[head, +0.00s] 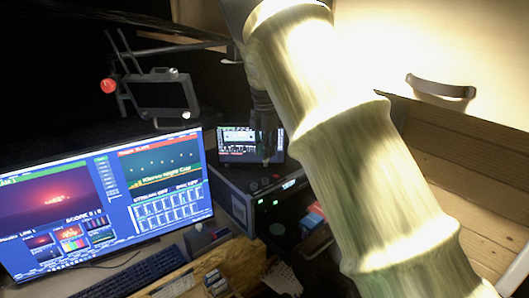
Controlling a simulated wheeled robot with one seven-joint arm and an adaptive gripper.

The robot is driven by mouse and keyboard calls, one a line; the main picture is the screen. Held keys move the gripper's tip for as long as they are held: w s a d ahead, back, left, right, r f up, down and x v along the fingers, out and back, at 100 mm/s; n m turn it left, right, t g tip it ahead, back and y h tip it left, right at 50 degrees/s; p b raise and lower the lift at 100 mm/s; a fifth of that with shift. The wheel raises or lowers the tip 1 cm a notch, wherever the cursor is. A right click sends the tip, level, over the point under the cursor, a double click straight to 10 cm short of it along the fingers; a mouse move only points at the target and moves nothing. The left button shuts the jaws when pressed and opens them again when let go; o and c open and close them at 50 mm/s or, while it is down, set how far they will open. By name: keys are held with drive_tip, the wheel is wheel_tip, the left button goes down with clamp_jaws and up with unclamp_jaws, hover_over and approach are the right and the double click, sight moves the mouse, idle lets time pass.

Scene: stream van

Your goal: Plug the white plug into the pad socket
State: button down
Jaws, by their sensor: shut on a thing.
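My gripper (266,148) is a dark shape at the middle of the head view, pointing down in front of a small lit screen (238,143). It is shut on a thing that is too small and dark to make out. I cannot pick out the white plug anywhere in the view. I cannot make out the pad socket either. My pale arm crosses the right half and hides much of what lies behind it.
A large monitor (110,195) stands at the left, with a dark keyboard (140,277) before it. A dark equipment case (240,202) stands below my gripper. A jointed stand with a dark frame (160,95) rises behind the monitor. Wooden shelving (470,185) is at the right.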

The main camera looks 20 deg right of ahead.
sight(265, 165)
idle(0.3)
drive_tip(key=shift+w+f+b, duration=0.2)
drive_tip(key=shift+f+b, duration=0.3)
drive_tip(key=shift+f, duration=1.9)
drive_tip(key=shift+f, duration=1.35)
idle(0.8)
drive_tip(key=c, duration=1.3)
unclamp_jaws()
drive_tip(key=shift+r, duration=0.1)
